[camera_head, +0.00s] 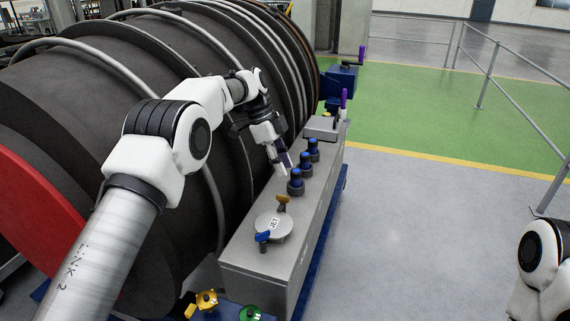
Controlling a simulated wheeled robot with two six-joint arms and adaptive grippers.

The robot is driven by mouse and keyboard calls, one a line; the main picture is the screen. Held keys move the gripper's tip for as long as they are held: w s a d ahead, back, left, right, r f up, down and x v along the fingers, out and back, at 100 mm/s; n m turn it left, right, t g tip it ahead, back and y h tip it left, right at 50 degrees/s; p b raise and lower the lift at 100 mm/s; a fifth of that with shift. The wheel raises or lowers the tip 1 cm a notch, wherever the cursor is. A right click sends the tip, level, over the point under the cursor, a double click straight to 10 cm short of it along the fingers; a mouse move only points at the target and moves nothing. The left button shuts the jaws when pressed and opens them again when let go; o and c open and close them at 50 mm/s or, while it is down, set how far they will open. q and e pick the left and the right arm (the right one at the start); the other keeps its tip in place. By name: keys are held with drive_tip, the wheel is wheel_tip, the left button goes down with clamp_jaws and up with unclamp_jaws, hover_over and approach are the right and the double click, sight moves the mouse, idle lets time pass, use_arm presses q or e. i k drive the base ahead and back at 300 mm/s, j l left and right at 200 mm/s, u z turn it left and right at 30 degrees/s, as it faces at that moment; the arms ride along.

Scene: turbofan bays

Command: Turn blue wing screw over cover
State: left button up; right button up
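The round grey cover (274,227), with a small label, lies on top of the long grey box. The blue wing screw (263,237) sits at the cover's near left edge. A gold wing screw (283,201) sits at its far edge. My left gripper (283,169) points down above the box, beyond the cover and close to the nearest blue-capped post. It is apart from the blue wing screw. Its fingers are small here, and I cannot tell whether they are open or shut. My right gripper is out of view; only part of that arm shows at the lower right.
Several blue-capped posts (296,184) stand in a row on the grey box (259,272). The large dark ribbed engine casing (165,120) is on the left. Yellow (207,299) and green (250,313) knobs sit below the box's near end. Floor to the right is clear up to the railing (490,75).

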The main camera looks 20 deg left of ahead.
sight(262, 237)
drive_tip(key=k, duration=1)
